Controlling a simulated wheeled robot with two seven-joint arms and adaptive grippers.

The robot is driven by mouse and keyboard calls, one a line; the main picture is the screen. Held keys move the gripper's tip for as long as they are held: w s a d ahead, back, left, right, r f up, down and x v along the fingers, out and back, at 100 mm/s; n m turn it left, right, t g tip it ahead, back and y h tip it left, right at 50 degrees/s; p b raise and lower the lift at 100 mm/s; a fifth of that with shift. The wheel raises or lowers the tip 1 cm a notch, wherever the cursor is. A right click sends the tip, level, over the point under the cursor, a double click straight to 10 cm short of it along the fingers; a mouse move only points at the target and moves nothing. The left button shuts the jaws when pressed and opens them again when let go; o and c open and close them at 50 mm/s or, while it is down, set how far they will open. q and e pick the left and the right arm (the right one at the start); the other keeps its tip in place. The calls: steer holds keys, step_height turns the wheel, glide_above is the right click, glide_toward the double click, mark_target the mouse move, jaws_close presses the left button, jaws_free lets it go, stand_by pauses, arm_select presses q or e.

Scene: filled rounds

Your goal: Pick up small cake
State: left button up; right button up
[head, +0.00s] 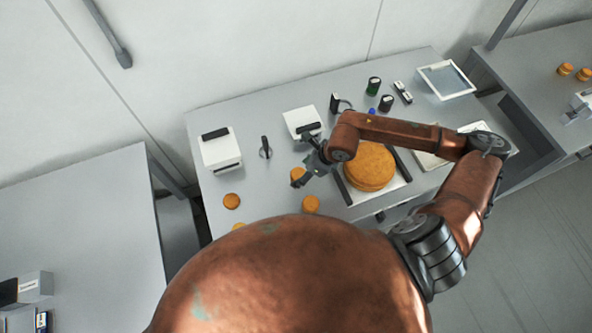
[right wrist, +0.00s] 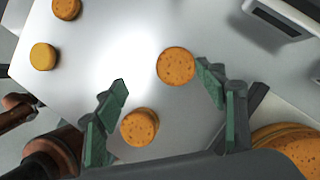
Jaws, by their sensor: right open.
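Several small round orange-brown cakes lie on the grey table. One small cake (head: 298,173) is partly hidden by my right gripper (head: 304,176), and another small cake (head: 311,204) lies just nearer. A third small cake (head: 232,201) lies to the left, with one more partly hidden below it. In the right wrist view my right gripper (right wrist: 163,74) is open and empty, its green-padded fingers spread. One small cake (right wrist: 175,66) shows between the fingertips, closer to the right finger. Another small cake (right wrist: 139,127) shows lower in the gap. My left gripper is not in view.
A large layered cake (head: 370,165) stands on a board right of the gripper. White boxes (head: 220,150) (head: 301,120), dark jars (head: 374,86) and a glass-like tray (head: 446,80) stand farther back. Free table shows around the left small cake.

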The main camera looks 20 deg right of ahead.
mark_target(300, 174)
steer(key=shift+w+d+f+h, duration=0.15)
steer(key=shift+d+h, duration=0.05)
steer(key=shift+d, duration=0.2)
steer(key=shift+w+d+f+h, duration=0.1)
steer(key=shift+d+f+h, duration=0.1)
steer(key=shift+d, duration=0.2)
steer(key=shift+w+f, duration=0.15)
steer(key=shift+f, duration=0.1)
steer(key=shift+p+x, duration=0.35)
steer(key=shift+x, duration=0.6)
steer(key=p+x, duration=0.1)
steer(key=x, duration=0.3)
steer(key=shift+w+f, duration=0.1)
steer(key=shift+f, duration=0.05)
steer(key=shift+w+a+f+p, duration=0.1)
steer(key=shift+f+p, duration=0.15)
steer(key=shift+p, duration=0.05)
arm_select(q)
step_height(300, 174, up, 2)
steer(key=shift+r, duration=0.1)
arm_select(e)
steer(key=shift+f, duration=0.1)
steer(key=shift+c, duration=0.3)
steer(key=c, duration=0.8)
